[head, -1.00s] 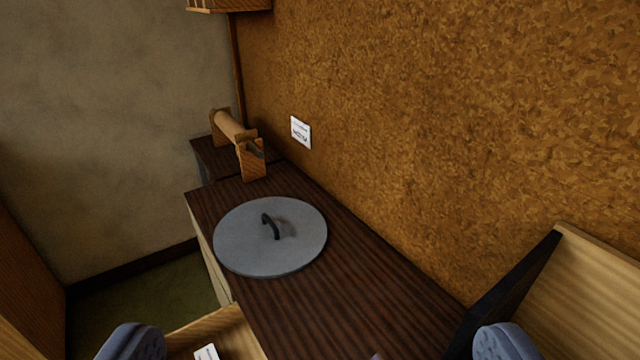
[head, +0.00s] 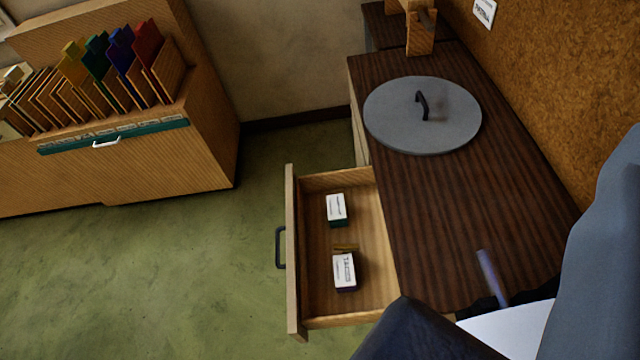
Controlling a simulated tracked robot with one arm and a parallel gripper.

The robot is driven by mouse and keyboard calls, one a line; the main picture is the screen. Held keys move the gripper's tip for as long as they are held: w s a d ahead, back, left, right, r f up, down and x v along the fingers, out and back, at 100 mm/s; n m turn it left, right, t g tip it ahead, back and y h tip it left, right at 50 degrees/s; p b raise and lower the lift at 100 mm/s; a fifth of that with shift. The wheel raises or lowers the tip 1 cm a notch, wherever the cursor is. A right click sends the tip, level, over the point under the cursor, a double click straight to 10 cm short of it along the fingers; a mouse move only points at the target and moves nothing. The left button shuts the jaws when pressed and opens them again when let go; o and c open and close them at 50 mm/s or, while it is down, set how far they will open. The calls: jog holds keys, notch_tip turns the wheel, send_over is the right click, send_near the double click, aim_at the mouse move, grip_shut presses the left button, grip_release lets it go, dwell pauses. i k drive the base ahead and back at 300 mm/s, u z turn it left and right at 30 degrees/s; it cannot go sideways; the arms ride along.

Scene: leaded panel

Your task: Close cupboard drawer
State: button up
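The cupboard drawer (head: 291,250) is pulled out to the left from under a dark striped counter (head: 450,215). Its pale wooden front carries a dark handle (head: 280,248) on the outer face. Inside lie two small white-topped boxes, one farther back (head: 336,209) and one nearer (head: 344,271), with a small brownish-yellow piece (head: 346,247) between them. A blue-grey part of my gripper (head: 600,260) fills the lower right, over the counter and apart from the drawer. Its fingertips are not clearly shown, so I cannot tell its opening.
A round grey lid (head: 422,115) with a black handle lies on the counter. A rod-like item (head: 491,277) stands near my gripper. A wooden cabinet (head: 120,165) with colored dividers stands at the left. The green floor (head: 200,265) left of the drawer is clear.

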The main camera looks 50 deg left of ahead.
aim_at(314, 302)
jog(key=z, duration=0.6)
jog(key=k, duration=1.75)
jog(key=u, duration=1.1)
jog(key=i, duration=1)
jog(key=z, duration=0.05)
